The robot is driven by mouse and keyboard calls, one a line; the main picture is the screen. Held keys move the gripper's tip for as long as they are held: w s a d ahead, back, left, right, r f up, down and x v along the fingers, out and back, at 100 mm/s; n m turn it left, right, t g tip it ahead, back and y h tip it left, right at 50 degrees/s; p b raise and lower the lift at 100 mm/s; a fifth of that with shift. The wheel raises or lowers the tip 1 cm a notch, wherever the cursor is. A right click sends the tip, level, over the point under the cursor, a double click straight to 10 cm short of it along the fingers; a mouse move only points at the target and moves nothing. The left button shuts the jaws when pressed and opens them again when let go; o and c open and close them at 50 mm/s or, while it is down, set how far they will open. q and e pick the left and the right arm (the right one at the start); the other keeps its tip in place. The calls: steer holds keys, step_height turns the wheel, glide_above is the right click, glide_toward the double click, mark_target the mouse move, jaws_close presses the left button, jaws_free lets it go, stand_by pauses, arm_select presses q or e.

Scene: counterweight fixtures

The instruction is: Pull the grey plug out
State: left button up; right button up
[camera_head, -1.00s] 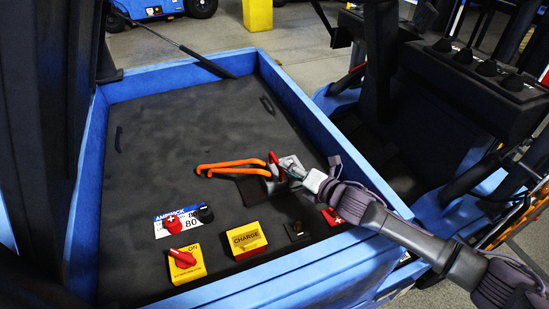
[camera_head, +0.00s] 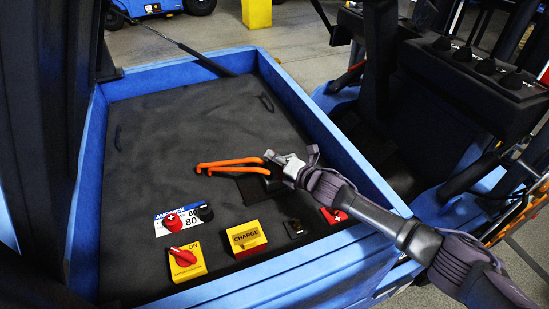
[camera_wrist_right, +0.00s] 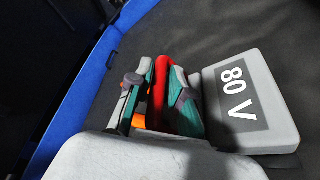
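The grey plug (camera_wrist_right: 275,125) is a light grey block with a dark "80 V" label and lies in the right half of the wrist view. A red handle (camera_wrist_right: 161,85) stands beside it, between the teal-padded fingers of my right gripper (camera_wrist_right: 158,88). The fingers press close on both sides of the handle. In the head view my right gripper (camera_head: 275,158) is at the end of the orange cables (camera_head: 232,164) and hides most of the plug. Whether the plug is still seated in its socket cannot be told. My left gripper is not in view.
The dark deck lies inside a blue rim (camera_head: 330,150). Near its front are a red knob on a yellow ON plate (camera_head: 186,262), a yellow CHARGE box (camera_head: 246,238), an 80 label (camera_head: 180,222) and a red plus cap (camera_head: 334,216). The deck's far half is clear.

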mark_target(264, 172)
steer(key=shift+r, duration=0.1)
jaws_close()
steer(key=a, duration=0.1)
steer(key=s+a, duration=0.1)
steer(key=a, duration=0.1)
steer(key=shift+s+a, duration=0.15)
steer(key=shift+s, duration=0.15)
steer(key=shift+s+a, duration=0.15)
steer(key=shift+a, duration=0.35)
steer(key=o, duration=0.5)
jaws_free()
